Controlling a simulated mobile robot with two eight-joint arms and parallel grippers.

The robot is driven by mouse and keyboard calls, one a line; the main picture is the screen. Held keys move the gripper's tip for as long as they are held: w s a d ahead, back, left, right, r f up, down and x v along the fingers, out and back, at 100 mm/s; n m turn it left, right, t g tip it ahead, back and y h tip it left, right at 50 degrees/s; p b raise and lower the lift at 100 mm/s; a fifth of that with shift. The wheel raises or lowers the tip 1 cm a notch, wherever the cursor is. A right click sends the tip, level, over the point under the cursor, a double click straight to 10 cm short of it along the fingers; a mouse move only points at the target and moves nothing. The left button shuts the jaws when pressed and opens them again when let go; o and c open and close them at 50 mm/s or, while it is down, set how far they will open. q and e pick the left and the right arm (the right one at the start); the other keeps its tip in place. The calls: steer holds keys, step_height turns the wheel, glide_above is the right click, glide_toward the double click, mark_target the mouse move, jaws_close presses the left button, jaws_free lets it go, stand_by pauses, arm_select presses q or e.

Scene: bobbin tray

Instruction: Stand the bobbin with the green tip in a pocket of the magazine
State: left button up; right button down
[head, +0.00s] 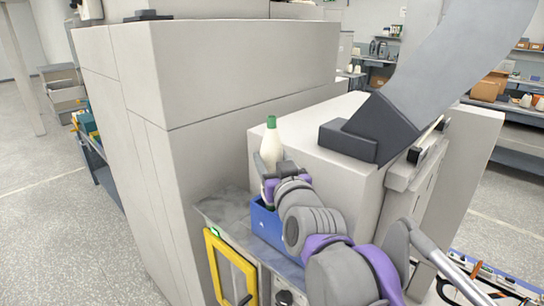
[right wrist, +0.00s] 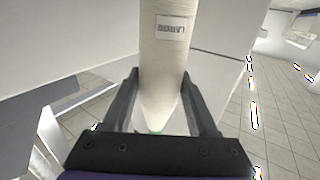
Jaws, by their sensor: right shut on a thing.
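The bobbin with the green tip (head: 271,138) is a cream, bottle-shaped cone. It stands about upright, tip up, above the blue magazine (head: 266,224) in the head view. My right gripper (head: 269,168) is shut on it; my wrist and arm hide its lower part. In the right wrist view the bobbin (right wrist: 163,60) runs between both fingers, with a printed label on its side and a trace of green at its narrow end. My arm covers much of the magazine, so its pockets cannot be made out. My left gripper is out of view.
The magazine sits on a narrow grey ledge (head: 222,208) above a yellow-framed panel (head: 231,268). A tall pale cabinet (head: 230,80) stands close on the left. A pale machine block (head: 310,150) with a dark sloped part (head: 375,130) stands right behind the bobbin.

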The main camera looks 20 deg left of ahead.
steer(key=shift+f+b, duration=0.45)
steer(key=shift+f, duration=1.95)
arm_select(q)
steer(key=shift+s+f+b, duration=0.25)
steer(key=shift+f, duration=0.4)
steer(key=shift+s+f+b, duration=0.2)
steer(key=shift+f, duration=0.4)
arm_select(e)
steer(key=shift+f, duration=1.35)
steer(key=shift+c, duration=0.5)
jaws_free()
